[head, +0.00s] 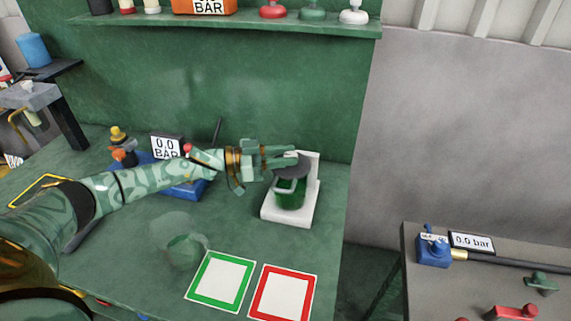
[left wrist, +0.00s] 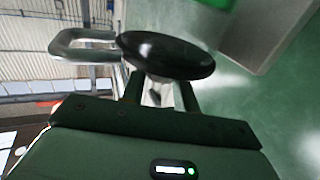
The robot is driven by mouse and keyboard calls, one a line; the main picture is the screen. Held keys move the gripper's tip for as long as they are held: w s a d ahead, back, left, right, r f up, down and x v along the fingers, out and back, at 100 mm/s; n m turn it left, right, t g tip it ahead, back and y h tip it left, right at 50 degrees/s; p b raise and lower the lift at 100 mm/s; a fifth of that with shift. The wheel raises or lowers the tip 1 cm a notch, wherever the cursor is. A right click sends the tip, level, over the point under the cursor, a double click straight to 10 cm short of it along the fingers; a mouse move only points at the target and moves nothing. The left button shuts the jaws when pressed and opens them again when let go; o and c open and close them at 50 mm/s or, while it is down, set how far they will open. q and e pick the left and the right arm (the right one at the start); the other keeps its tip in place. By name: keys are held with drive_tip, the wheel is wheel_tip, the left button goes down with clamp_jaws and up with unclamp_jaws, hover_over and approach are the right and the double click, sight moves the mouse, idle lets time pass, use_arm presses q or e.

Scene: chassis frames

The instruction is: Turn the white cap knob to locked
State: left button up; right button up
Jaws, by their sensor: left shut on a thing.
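My left gripper (head: 277,157) reaches in from the left and is shut on a dark round disc (head: 291,167), above a green cylinder (head: 291,197). The cylinder stands upright on a white base (head: 280,216) with a white upright plate behind it. In the left wrist view, the dark disc (left wrist: 165,52) is at my fingers (left wrist: 158,92), with a pale metal loop (left wrist: 75,42) beside it. I cannot tell whether the disc touches the cylinder. A white knob-like piece (head: 354,13) sits on the shelf; I cannot tell if it is the cap knob. My right gripper is out of view.
A green-framed card (head: 221,280) and a red-framed card (head: 282,293) lie in front. A blue unit (head: 187,187) with a 0.0 BAR display (head: 168,147) stands left, beneath my arm. A grey table (head: 450,290) with a blue valve (head: 433,250) is right, beyond a gap.

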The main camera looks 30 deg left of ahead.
use_arm(q)
drive_tip(key=shift+w+a+f+m+g+h+b, duration=0.1)
drive_tip(key=shift+f+m+g+h+b, duration=0.1)
drive_tip(key=shift+m+g+h+b, duration=0.6)
drive_tip(key=shift+r+g+b, duration=0.15)
drive_tip(key=shift+g+b, duration=0.3)
drive_tip(key=shift+g, duration=0.05)
drive_tip(key=shift+m, duration=0.3)
drive_tip(key=o, duration=1)
drive_tip(key=b+v, duration=0.1)
drive_tip(key=v, duration=1.5)
drive_tip(key=shift+w+a+b, duration=0.1)
drive_tip(key=shift+a+b, duration=0.1)
drive_tip(key=shift+b, duration=0.1)
